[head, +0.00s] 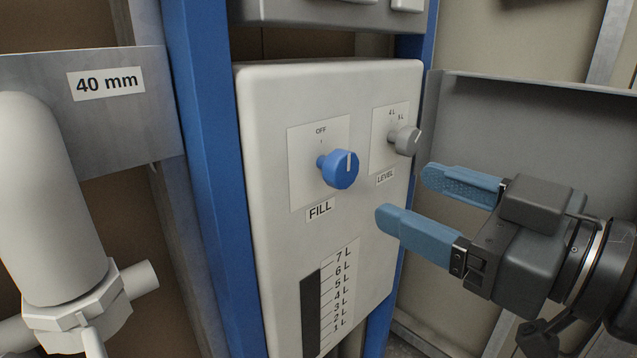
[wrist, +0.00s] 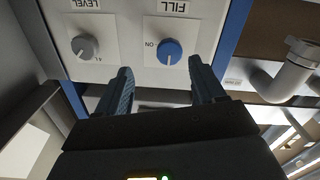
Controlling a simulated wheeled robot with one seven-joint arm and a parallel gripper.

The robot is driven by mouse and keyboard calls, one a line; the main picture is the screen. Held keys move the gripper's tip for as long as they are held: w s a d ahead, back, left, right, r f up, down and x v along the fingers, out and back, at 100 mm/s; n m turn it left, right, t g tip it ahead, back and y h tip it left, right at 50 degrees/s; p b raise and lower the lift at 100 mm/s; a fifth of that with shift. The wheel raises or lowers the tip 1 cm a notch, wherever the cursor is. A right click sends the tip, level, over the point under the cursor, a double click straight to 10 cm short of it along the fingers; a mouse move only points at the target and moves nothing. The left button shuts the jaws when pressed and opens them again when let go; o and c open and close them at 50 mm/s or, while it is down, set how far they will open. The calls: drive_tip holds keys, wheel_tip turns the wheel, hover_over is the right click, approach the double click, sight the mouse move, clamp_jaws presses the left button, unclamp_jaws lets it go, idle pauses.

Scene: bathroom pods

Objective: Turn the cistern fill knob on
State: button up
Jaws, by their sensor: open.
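The blue fill knob (head: 341,169) sticks out from the white cistern panel (head: 265,235), above its FILL label. Its white mark points up, toward the OFF print. In the wrist view, which shows the panel upside down, the fill knob (wrist: 169,52) has its mark pointing down, and ON is printed at its left. My gripper (head: 403,194) is open and empty, to the right of the fill knob and slightly lower, apart from it. In the wrist view the knob lies just beyond the open fingers (wrist: 160,68), nearer the right finger.
A smaller grey level knob (head: 405,141) sits right of the fill knob; it also shows in the wrist view (wrist: 85,47). A litre gauge (head: 330,298) is below. Blue posts (head: 205,160) flank the panel. A white pipe (head: 50,200) stands at left, a grey metal panel (head: 480,125) at right.

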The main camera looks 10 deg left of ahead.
sight(347, 169)
drive_tip(key=shift+n+g+y, duration=0.3)
drive_tip(key=shift+n+y, duration=0.1)
drive_tip(key=shift+n, duration=0.1)
drive_tip(key=x, duration=0.6)
drive_tip(key=s+r+x, duration=0.1)
drive_tip(key=x, duration=0.2)
drive_tip(key=shift+a, duration=0.3)
drive_tip(key=c, duration=1)
